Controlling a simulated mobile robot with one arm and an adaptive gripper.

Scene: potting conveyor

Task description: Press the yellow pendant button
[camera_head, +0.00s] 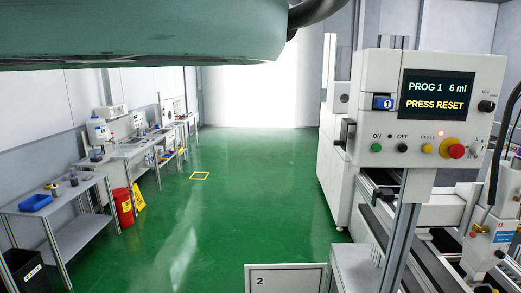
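A white control pendant (384,72) stands on a grey post at the right. Its screen (437,90) reads "PROG 1 6 ml" and "PRESS RESET". A small yellow-orange button (427,148) sits under the label "RESET" on the pendant's lower row. Just right of it is a red mushroom button (456,152) on a yellow base. A green button (376,148) under "ON" and a black button (402,148) under "OFF" are to its left. My gripper is not in view.
A large teal body fills the top left of the view. A grey cabinet marked "2" (286,281) stands at the bottom centre. Conveyor machinery (440,215) lies behind and below the pendant. Benches (62,195) line the left wall. The green floor (245,190) between is clear.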

